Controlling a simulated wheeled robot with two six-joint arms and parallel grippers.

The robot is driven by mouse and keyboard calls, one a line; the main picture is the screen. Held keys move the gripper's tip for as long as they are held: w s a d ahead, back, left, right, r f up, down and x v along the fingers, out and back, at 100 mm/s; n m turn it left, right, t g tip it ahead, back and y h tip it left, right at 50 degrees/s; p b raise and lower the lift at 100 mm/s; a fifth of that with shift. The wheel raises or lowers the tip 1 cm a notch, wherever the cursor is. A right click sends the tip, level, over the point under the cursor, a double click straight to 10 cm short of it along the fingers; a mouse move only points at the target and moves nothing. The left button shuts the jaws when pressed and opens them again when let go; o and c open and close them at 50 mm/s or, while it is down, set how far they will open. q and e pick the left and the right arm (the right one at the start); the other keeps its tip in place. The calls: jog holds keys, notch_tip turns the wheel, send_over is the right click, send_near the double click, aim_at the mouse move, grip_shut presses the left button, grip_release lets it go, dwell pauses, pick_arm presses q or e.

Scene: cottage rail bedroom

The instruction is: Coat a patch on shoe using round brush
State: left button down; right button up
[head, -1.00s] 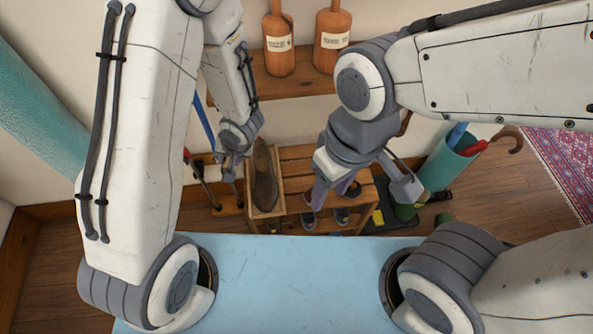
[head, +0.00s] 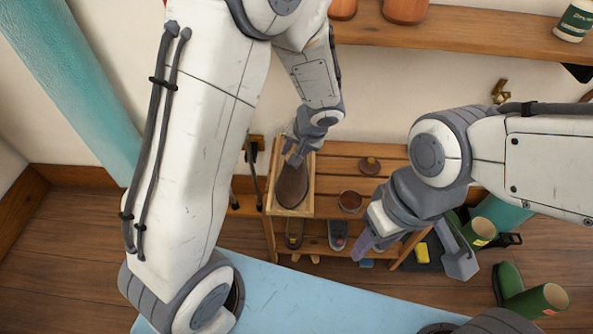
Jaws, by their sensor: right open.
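A dark brown shoe (head: 292,186) lies lengthwise in a shallow wooden tray (head: 308,178) at the left end of a slatted bench. My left gripper (head: 295,154) is at the shoe's far end; I cannot tell whether it touches or grips it. An open round tin (head: 350,201) with reddish-brown contents stands on the bench to the right of the tray. A small round brown piece with a knob (head: 370,165), perhaps the round brush, sits behind the tin. My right gripper (head: 412,257) is open and empty, with its fingers wide apart in front of the bench's right part.
The slatted bench (head: 335,160) has shoes on its lower shelf (head: 338,236). A wall shelf (head: 455,32) with bottles runs above. A teal post (head: 75,80) is at left.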

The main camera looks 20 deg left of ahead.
pick_arm(q)
jog(key=shift+w+d+f+b, duration=0.1)
jog(key=shift+d+f+b, duration=0.15)
jog(key=shift+f+b, duration=0.3)
pick_arm(e)
jog(key=shift+f, duration=0.95)
